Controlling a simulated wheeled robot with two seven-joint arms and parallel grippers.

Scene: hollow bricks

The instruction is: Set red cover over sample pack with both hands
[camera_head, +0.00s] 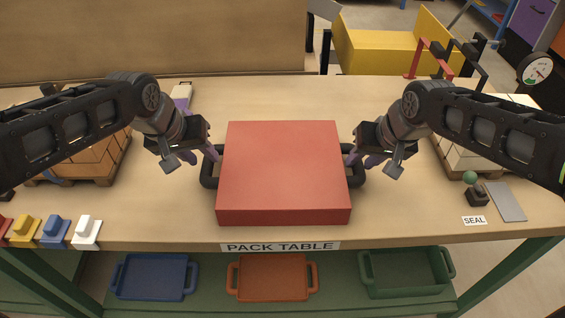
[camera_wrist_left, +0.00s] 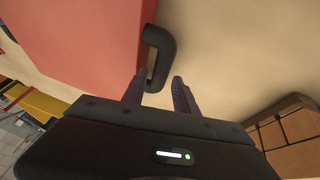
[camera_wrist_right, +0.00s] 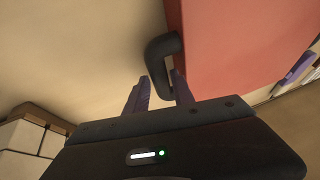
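The red cover (camera_head: 283,165) is a large box shape in the middle of the pack table, with a black handle on its left side (camera_head: 208,170) and another on its right side (camera_head: 358,170). My left gripper (camera_head: 200,152) is at the left handle. In the left wrist view its fingers (camera_wrist_left: 157,88) are apart, with the handle (camera_wrist_left: 160,45) reaching between them. My right gripper (camera_head: 364,158) is at the right handle. In the right wrist view its fingers (camera_wrist_right: 160,88) are apart, with the handle (camera_wrist_right: 158,52) between them. No sample pack shows; the cover hides what is beneath it.
Pallets of brown boxes (camera_head: 95,158) and pale boxes (camera_head: 468,150) stand left and right. Small coloured blocks (camera_head: 55,232) line the front left edge. A green-knobbed stamp (camera_head: 474,188) and grey plate (camera_head: 507,201) are at right. Trays (camera_head: 272,278) sit on the shelf below.

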